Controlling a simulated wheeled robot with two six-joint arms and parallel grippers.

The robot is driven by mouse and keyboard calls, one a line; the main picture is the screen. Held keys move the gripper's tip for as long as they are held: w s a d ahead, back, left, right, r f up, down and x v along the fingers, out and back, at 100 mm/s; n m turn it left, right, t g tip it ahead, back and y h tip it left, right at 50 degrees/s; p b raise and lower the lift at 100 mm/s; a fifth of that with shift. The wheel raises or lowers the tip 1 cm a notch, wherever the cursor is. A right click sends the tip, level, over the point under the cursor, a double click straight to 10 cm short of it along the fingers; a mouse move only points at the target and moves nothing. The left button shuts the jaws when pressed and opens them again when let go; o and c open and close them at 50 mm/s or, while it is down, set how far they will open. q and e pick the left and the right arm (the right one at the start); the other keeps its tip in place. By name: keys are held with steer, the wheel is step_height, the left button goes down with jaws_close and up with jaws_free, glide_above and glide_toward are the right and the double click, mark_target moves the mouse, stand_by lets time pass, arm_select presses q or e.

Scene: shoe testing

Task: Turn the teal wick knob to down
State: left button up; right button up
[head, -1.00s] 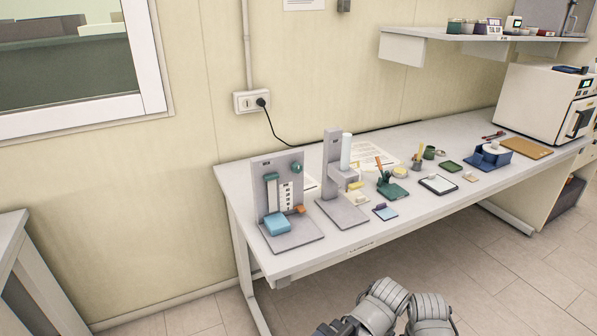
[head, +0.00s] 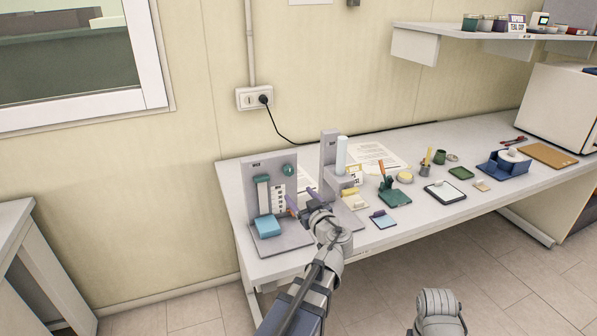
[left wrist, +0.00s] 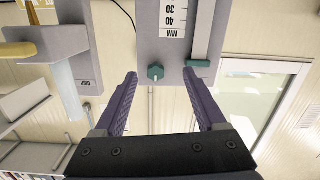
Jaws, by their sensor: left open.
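The teal knob (head: 288,169) is on the upper right of a grey upright panel (head: 254,168) at the near left end of the bench. My left gripper (head: 302,198) is open and empty, with its purple fingers in front of the panel, lower than the knob in the head view. In the left wrist view the faceted teal knob (left wrist: 155,72) shows between the two fingertips, nearer the left one. I see no contact with it. The printed scale (left wrist: 173,17) and a teal block (left wrist: 197,63) on a grey slide are beside it. My right gripper is out of view.
A light blue block (head: 267,227) sits on the panel's base. A grey stand with a white cylinder (head: 341,154) is close to the right of my left gripper. Several small items, including a green holder (head: 392,195), lie further right. The bench's front strip is mostly clear.

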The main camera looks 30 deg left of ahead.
mark_target(290, 173)
arm_select(q)
steer(key=shift+t+y, duration=0.3)
steer(key=shift+t, duration=0.2)
steer(key=shift+w+r+x, duration=0.1)
steer(key=shift+r+x, duration=0.25)
steer(key=shift+x, duration=1.2)
steer(key=shift+w+r+x, duration=0.1)
steer(key=shift+r+x, duration=0.25)
steer(key=shift+x, duration=1.25)
steer(key=shift+w+r+x, duration=0.1)
steer(key=shift+r+x, duration=0.25)
steer(key=shift+x, duration=1.2)
steer(key=shift+d, duration=0.2)
steer(key=shift+s, duration=0.1)
jaws_close()
